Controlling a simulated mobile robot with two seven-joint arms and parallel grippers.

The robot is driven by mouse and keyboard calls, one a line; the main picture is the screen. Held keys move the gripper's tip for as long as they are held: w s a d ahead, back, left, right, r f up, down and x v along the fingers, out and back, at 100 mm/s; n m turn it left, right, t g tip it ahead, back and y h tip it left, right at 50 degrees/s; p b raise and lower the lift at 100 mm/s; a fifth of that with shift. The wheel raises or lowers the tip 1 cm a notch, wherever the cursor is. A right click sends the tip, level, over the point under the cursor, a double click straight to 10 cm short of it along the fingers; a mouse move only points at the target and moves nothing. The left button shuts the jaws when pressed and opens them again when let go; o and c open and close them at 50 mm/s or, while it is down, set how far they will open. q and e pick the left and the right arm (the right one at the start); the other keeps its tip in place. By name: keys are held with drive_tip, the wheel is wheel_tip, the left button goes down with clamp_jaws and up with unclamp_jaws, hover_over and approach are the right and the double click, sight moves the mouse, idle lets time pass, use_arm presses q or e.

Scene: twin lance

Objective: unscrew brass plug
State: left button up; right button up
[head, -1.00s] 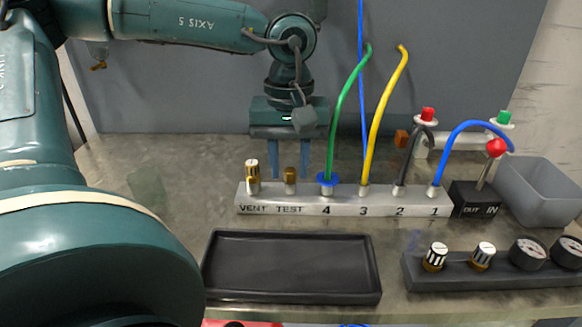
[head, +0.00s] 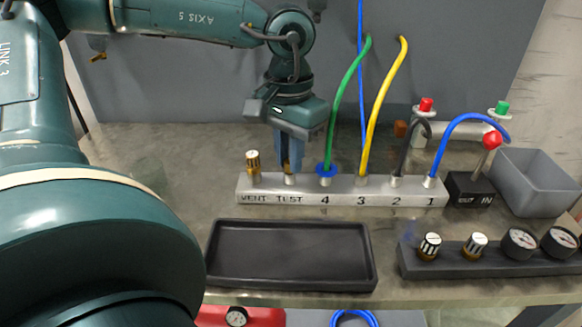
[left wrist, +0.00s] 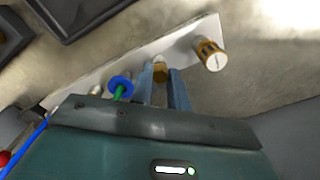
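The brass plug (head: 289,179) stands upright in the TEST port of the grey manifold block (head: 340,199), mostly hidden by fingers in the head view. In the left wrist view the plug (left wrist: 160,72) shows between the two blue fingers. My left gripper (head: 290,166) points down over it, its fingers drawn in close on either side, shut on the plug. It also shows in the left wrist view (left wrist: 163,88). My right gripper is not in view.
A brass-and-white VENT cap (head: 253,162) stands just left of the plug. Green (head: 346,90) and yellow (head: 383,105) hoses rise close on the right. An empty black tray (head: 292,255) lies in front. A grey bin (head: 535,185) stands at the right.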

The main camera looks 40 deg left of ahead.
use_arm(q)
clamp_jaws()
drive_tip(key=shift+w+a, duration=0.1)
